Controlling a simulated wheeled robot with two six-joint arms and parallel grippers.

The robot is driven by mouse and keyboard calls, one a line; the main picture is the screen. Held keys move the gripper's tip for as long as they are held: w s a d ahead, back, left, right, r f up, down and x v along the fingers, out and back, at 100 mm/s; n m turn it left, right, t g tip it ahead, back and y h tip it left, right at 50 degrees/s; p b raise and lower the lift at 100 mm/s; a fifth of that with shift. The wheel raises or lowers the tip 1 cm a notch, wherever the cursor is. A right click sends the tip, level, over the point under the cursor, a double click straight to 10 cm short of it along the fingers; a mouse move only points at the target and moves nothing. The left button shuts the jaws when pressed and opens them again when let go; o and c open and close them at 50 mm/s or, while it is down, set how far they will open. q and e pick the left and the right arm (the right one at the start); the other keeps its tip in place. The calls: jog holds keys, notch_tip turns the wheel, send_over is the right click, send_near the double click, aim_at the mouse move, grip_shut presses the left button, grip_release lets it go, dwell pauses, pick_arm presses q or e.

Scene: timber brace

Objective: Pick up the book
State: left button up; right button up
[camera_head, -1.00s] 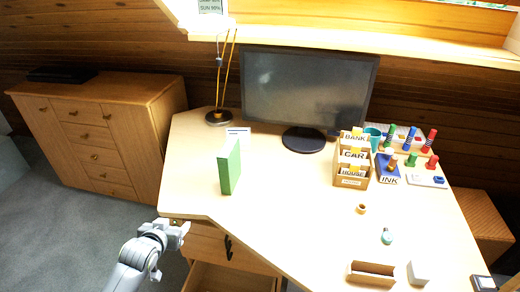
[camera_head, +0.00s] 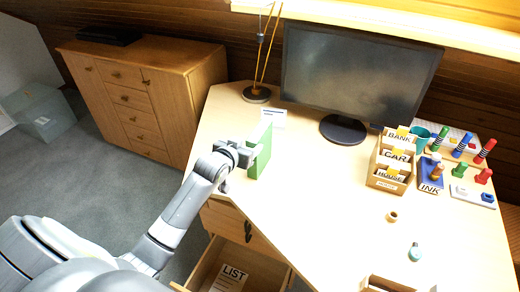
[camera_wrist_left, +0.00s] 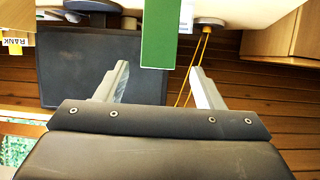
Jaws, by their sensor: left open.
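The green book (camera_head: 260,152) stands upright on the desk, near its left front edge. My left gripper (camera_head: 244,158) is right beside the book, on its left side in the head view. In the left wrist view the book (camera_wrist_left: 161,34) shows as a green strip at the top centre, and the left gripper's open fingers (camera_wrist_left: 157,85) stand on either side of its line. The book's lower end appears ahead of or level with the fingertips; whether it touches them I cannot tell. My right gripper is not in view.
A card box (camera_head: 392,165) and an ink pad box (camera_head: 431,175) stand to the right. An open drawer (camera_head: 215,265) juts out below.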

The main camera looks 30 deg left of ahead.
aim_at(250, 143)
pick_arm(q)
jog(key=shift+x, duration=1.55)
jog(key=shift+r+p+x, duration=0.15)
jog(key=shift+p+x, duration=0.1)
jog(key=shift+x, duration=0.7)
jog(key=shift+r+p+x, duration=0.15)
jog(key=shift+p+x, duration=0.1)
jog(key=shift+x, duration=1.6)
jog(key=shift+s, duration=0.1)
grip_shut()
jog(key=shift+d+r, duration=0.1)
